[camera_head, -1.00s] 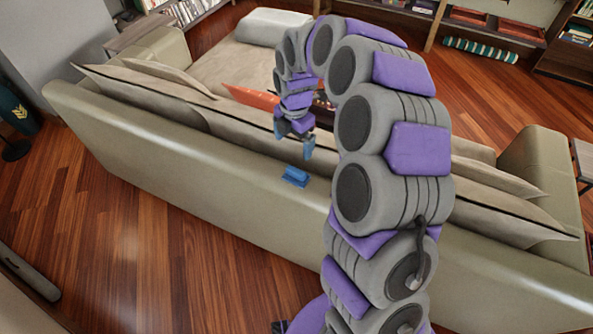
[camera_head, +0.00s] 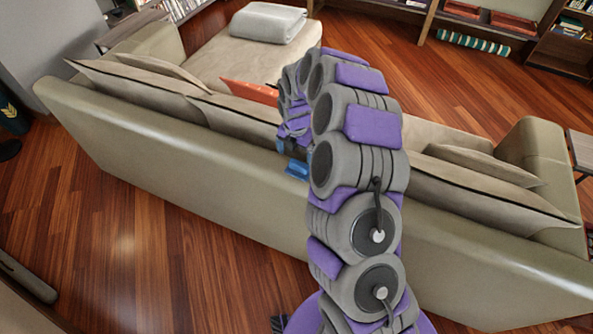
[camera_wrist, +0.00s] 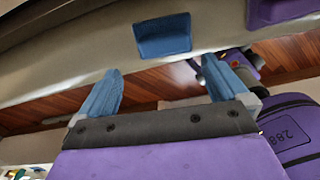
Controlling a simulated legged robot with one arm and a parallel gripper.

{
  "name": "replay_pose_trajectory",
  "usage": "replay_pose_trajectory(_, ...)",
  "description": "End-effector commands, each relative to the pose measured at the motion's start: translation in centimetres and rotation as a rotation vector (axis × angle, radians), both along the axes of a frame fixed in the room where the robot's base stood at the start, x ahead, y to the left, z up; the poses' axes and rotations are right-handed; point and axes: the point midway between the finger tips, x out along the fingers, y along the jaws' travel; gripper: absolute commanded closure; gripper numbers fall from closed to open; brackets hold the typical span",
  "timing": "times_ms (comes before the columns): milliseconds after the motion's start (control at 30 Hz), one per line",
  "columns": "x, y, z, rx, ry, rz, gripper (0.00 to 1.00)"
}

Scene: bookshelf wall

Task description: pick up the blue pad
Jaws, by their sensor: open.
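The blue pad (camera_head: 297,169) rests on the top edge of the sofa back (camera_head: 215,150), partly covered by my arm in the head view. In the wrist view the blue pad (camera_wrist: 163,36) lies ahead of the fingertips, a little above the middle of the gap. My gripper (camera_wrist: 160,80) is open, with its two blue fingers apart and nothing between them. In the head view my gripper (camera_head: 297,152) is just behind the pad and mostly hidden by the arm. The pad and the fingers look apart in the wrist view.
The beige sofa carries long cushions (camera_head: 500,185), an orange-red item (camera_head: 248,90) and a folded grey blanket (camera_head: 268,22). Clear wooden floor (camera_head: 130,240) lies on the near side. Bookshelves (camera_head: 560,40) stand at the back right.

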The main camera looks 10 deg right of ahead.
Motion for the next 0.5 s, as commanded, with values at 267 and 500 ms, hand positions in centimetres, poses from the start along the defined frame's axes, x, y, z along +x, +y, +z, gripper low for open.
replay_pose_trajectory(267,-0.1,-0.7,-2.4,0.006,0.004,-0.003,0.00)
replay_pose_trajectory(500,0.3,-0.3,-5.7,0.003,0.004,-0.003,0.00)
